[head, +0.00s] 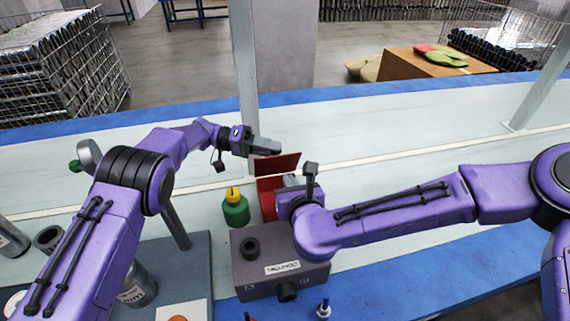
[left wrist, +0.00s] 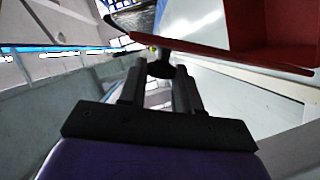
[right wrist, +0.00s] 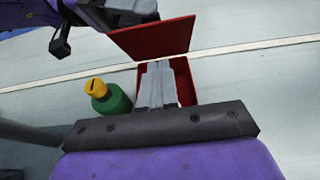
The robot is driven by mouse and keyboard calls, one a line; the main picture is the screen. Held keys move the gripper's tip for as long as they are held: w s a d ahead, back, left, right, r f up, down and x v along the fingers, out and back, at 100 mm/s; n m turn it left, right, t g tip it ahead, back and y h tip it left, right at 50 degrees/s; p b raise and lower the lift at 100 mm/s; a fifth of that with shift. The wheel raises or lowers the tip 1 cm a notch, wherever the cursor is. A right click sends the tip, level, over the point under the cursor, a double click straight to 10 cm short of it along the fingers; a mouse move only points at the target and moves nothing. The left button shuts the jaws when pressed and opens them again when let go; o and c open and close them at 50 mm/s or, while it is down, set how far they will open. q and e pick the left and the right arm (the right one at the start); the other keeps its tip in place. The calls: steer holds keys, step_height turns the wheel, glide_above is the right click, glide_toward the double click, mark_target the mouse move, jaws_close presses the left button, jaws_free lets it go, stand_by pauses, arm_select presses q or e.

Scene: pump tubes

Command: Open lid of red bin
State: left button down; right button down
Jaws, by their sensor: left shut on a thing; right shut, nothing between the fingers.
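The red bin (head: 267,200) stands behind the grey box, and its red lid (head: 277,164) is raised, tilted up at the far side. In the right wrist view the lid (right wrist: 155,40) stands open above the bin (right wrist: 183,82). My left gripper (head: 268,147) is at the lid's top edge. In the left wrist view its fingers are shut on a small dark knob-like piece (left wrist: 160,67) beside the red lid (left wrist: 225,58); the join to the lid is unclear. My right gripper (right wrist: 157,72) is shut and empty, over the bin's opening; it partly hides the bin's inside.
A green bottle with a yellow top (head: 236,208) stands just left of the bin. A grey box (head: 262,276) with a label is in front. A metal post (head: 244,60) rises behind my left gripper. The pale belt beyond the bin is mostly clear.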

mark_target(284, 157)
steer(key=w, duration=0.1)
steer(key=w+a, duration=0.1)
steer(key=w, duration=0.2)
steer(key=shift+w+a+r, duration=0.1)
steer(key=shift+a+r, duration=0.1)
steer(key=shift+r, duration=0.1)
steer(key=shift+w+a+r, duration=0.15)
steer(key=shift+w+r, duration=0.1)
steer(key=shift+w, duration=0.25)
steer(key=shift+w+a+r, duration=0.1)
steer(key=shift+w+r, duration=0.1)
steer(key=shift+w, duration=0.1)
arm_select(q)
steer(key=shift+f, duration=0.1)
arm_select(e)
steer(key=shift+w+r, duration=0.25)
steer(key=shift+w, duration=0.3)
arm_select(q)
steer(key=c, duration=0.8)
jaws_free()
steer(key=shift+s+d, duration=0.1)
arm_select(e)
steer(key=shift+a, duration=0.1)
